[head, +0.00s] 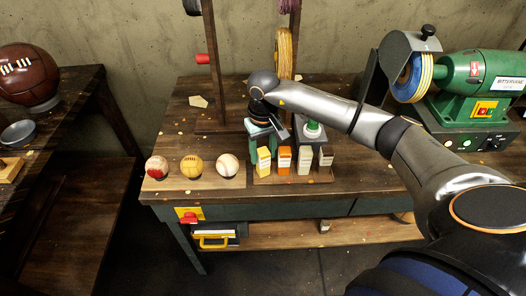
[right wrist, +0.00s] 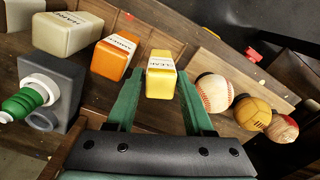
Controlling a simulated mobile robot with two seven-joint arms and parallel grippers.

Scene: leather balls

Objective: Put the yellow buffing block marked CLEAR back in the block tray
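The yellow block marked CLEAR (head: 263,161) stands upright at the left end of the row of blocks on the wooden block tray (head: 300,180). Whether its base is fully seated cannot be told. My right gripper (head: 263,148) reaches down over it, with a green finger on each side. In the right wrist view the yellow block (right wrist: 160,76) is between the fingertips (right wrist: 160,85), with narrow gaps on both sides, so the gripper looks open. My left gripper is not in view.
An orange block (head: 284,160) and cream blocks (head: 305,161) stand right of the yellow one. A grey holder with a green-topped part (right wrist: 45,95) is close behind. Three balls (head: 192,167) line the left. A green buffing machine (head: 470,85) stands at the right.

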